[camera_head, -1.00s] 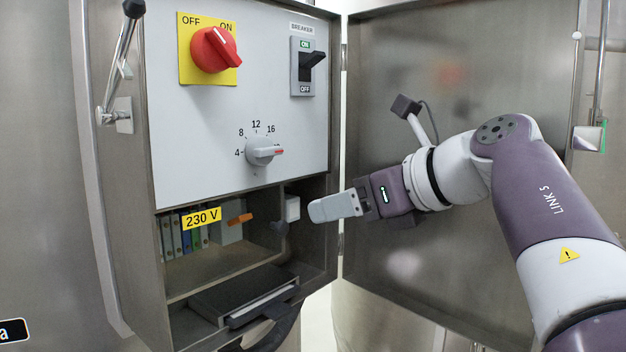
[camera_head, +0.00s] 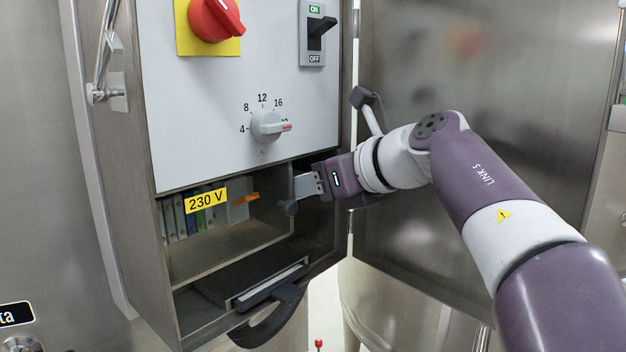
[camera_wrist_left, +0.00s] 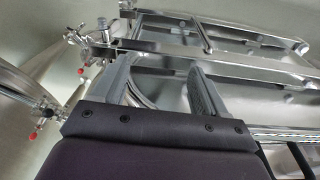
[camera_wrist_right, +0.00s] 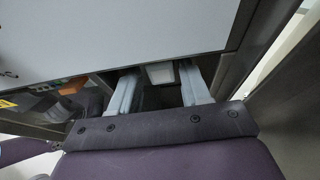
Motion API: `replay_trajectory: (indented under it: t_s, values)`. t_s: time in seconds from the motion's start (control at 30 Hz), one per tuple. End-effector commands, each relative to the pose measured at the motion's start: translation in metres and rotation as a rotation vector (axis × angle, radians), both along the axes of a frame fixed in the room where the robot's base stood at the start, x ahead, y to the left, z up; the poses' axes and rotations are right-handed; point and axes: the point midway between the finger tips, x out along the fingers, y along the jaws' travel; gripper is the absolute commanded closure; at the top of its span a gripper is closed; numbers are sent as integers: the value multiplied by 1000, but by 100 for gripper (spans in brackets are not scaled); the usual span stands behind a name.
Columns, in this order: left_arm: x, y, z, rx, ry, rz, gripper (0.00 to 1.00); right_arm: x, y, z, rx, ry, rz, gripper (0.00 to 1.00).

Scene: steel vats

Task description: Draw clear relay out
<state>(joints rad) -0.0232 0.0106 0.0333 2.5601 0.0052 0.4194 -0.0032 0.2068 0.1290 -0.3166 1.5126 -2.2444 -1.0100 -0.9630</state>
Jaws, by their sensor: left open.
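A pale, whitish block (camera_wrist_right: 160,73), which may be the clear relay, shows in the right wrist view inside the cabinet's lower bay. My right gripper (camera_wrist_right: 158,68) is open, with one finger on each side of the block. I cannot tell whether the fingers touch it. In the head view my right gripper (camera_head: 300,187) reaches into the right side of the bay and hides that block. My left gripper (camera_wrist_left: 160,66) is open and empty in the left wrist view, away from the cabinet.
Several coloured modules (camera_head: 178,215) stand in the bay behind a 230 V label (camera_head: 206,200), beside an orange lever (camera_head: 246,198). A dark grey knob (camera_head: 289,207) sits just below my right gripper. The panel with its dial (camera_head: 267,126) overhangs the bay. The open door (camera_head: 480,100) stands right.

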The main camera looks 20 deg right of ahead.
Motion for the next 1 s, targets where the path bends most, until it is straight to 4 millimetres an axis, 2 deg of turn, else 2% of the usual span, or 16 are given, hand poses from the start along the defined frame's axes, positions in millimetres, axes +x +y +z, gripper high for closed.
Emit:
replay_trajectory:
  t_s: [0.03, 0.1, 0.13, 0.17, 0.2, 0.27, 0.3, 1.0]
  values:
    - [0, 0, 0, 0, 0, 0, 27, 0, 0, 0, 0, 0, 0, 71]
    - [0, 0, 0, 0, 0, 0, 27, 0, 0, 0, 0, 0, 0, 94]
    - [0, 0, 0, 0, 0, 0, 27, 0, 0, 0, 1, 1, 0, 98]
    - [0, 0, 0, 0, 0, 0, 27, 0, 0, 0, 1, 1, 0, 98]
    - [0, 0, 0, 0, 0, 0, 27, 0, 0, 0, 0, 1, 0, 75]
    - [0, 0, 0, 0, 0, 0, 27, 0, 0, -1, 0, 1, 0, 95]
    - [0, 0, 0, 0, 0, 0, 27, 0, 0, -1, 0, 1, 0, 98]
    - [0, 0, -7, 0, 0, 0, 27, -12, -10, -3, -1, 7, -1, 98]
